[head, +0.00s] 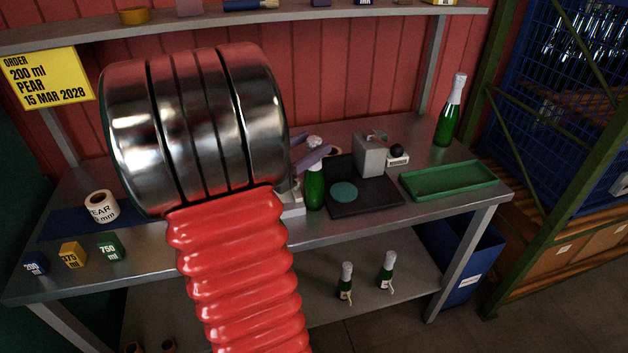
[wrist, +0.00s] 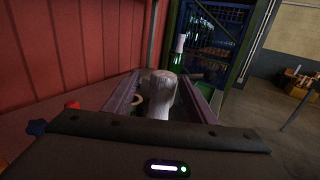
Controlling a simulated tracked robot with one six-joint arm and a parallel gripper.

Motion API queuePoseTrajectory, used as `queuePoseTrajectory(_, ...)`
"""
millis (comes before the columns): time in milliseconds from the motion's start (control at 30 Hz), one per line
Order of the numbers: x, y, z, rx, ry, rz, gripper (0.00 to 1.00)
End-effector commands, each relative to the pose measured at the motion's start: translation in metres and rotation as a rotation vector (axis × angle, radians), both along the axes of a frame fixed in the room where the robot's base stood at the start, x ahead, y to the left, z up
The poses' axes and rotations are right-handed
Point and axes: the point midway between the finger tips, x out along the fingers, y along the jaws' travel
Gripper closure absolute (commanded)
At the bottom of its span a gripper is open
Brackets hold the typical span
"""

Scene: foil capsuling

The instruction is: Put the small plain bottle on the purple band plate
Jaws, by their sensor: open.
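A green bottle (head: 315,188) with a pale silvery top stands upright on the bench in the head view, just right of my arm; I see no label on it. My gripper (head: 309,151), with purple fingers, is open around its upper part. In the wrist view the pale bottle top (wrist: 160,97) sits between the two spread fingers, with a gap visible at the sides. Whether a finger touches it I cannot tell. I cannot make out a purple band plate; my arm hides part of the bench.
A black device with a teal disc (head: 343,192) sits right of the bottle, with a grey block (head: 369,156) behind. Farther right are a green tray (head: 447,181) and a tall green bottle (head: 451,112). Two small bottles stand on the lower shelf. A label roll (head: 102,207) and marked cubes are left.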

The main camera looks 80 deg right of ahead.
Motion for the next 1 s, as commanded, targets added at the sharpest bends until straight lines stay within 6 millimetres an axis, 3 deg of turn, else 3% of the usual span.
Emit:
queuePoseTrajectory(267, -0.003, -0.004, 0.0, 0.0, 0.0, -0.001, 0.49)
queuePoseTrajectory(700, -0.027, -0.043, 0.002, 0.0, 0.0, -0.002, 0.49)
queuePoseTrajectory(1000, -0.028, -0.044, 0.002, 0.0, 0.0, -0.001, 0.49)
